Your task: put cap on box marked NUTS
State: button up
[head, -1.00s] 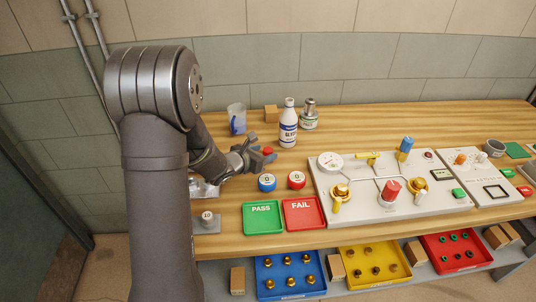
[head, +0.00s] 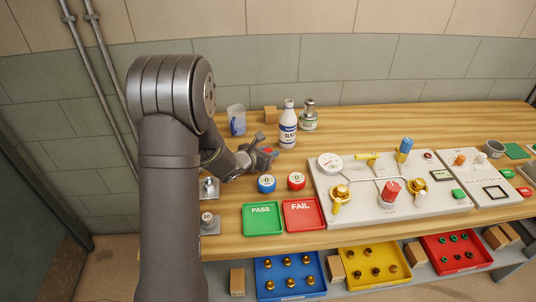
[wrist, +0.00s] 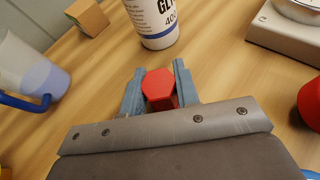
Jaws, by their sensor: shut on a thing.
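My gripper (head: 264,153) is over the back left of the wooden bench. In the wrist view, my gripper (wrist: 158,92) has its two blue-grey fingers on either side of a red hexagonal piece (wrist: 159,86) and is shut on it. The red piece also shows between the fingers in the head view (head: 268,152). I cannot tell for sure that it is the cap. I cannot read NUTS on any box. A plain brown box (head: 271,114) stands at the back, and it also shows in the wrist view (wrist: 87,17).
A white bottle (head: 288,128) stands close behind my gripper, with a clear jug (head: 237,121) to the left. Blue (head: 266,183) and red (head: 296,181) round items sit in front. A valve panel (head: 365,210) is to the right. Trays are below.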

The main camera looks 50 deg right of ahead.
aim_at(269, 149)
jog(key=shift+r, duration=0.1)
jog(key=shift+r, duration=0.6)
notch_tip(269, 149, up, 2)
jog(key=shift+r, duration=0.2)
jog(key=s+r, duration=0.7)
jog(key=s, duration=0.4)
notch_tip(269, 149, up, 10)
jog(key=w+d+n+t, duration=0.1)
jog(key=w+d+t, duration=0.1)
jog(key=w+d, duration=0.95)
jog(key=w+d+n+t, duration=0.1)
jog(key=w+d+n, duration=0.1)
jog(key=w+d, duration=0.9)
jog(key=shift+w+a+f, duration=0.45)
jog(key=shift+a+f, duration=0.05)
jog(key=shift+f, duration=2.1)
jog(key=shift+w+a+f, duration=0.45)
jog(key=shift+f, duration=2.1)
jog(key=shift+w+a+f, duration=0.45)
jog(key=shift+a+f, duration=0.05)
jog(key=shift+f, duration=2.1)
